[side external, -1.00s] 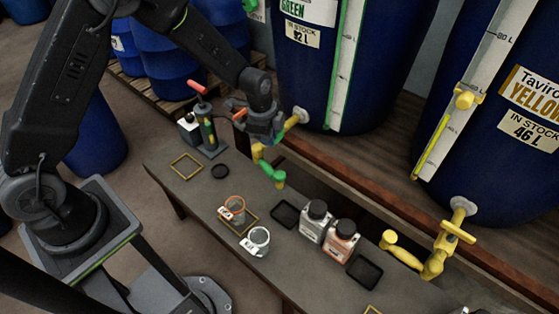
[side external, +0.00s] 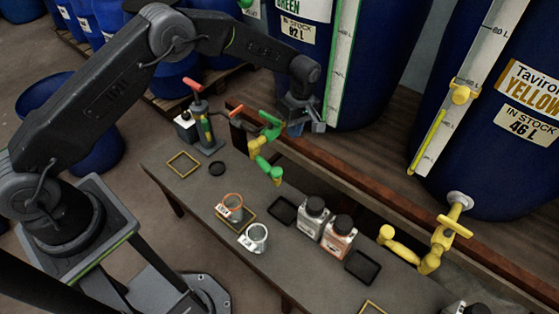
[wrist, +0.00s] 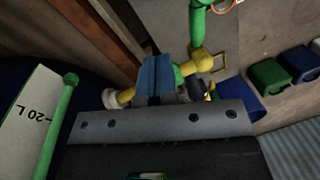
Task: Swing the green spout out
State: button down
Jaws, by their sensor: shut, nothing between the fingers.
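The green spout (side external: 263,166) extends from a yellow elbow (side external: 257,147) over the edge of the grey bench, below the blue green-labelled vat (side external: 303,60). Its green tap handle (side external: 270,124) shows just above the elbow. My gripper (side external: 298,129) is to the right of the handle, close to the vat's lower wall, and apart from the spout. In the wrist view my blue fingers (wrist: 155,75) are shut and empty, with the green spout (wrist: 197,27) and yellow elbow (wrist: 203,60) beyond them; the tap is partly hidden.
A yellow tap and spout (side external: 405,248) stand by the right vat. The bench holds two cups (side external: 231,207) (side external: 254,238), two bottles (side external: 313,220) (side external: 340,237) and a red-handled pump (side external: 203,125). A wooden ledge (side external: 330,172) runs along the vats.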

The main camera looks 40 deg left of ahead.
aim_at(267, 168)
jog(key=s+a+f+n+g+y, duration=0.1)
jog(key=s+f+n, duration=0.3)
jog(key=f+n, duration=0.6)
jog(key=shift+s+f+n, duration=0.15)
jog(key=shift+s+n, duration=0.2)
jog(key=shift+n, duration=2.55)
jog(key=shift+a, duration=0.1)
jog(key=shift+s+m+y, duration=0.3)
jog(key=shift+s+m, duration=0.05)
jog(key=shift+m, duration=0.45)
jog(key=shift+s+m, duration=0.15)
jog(key=shift+m, duration=0.15)
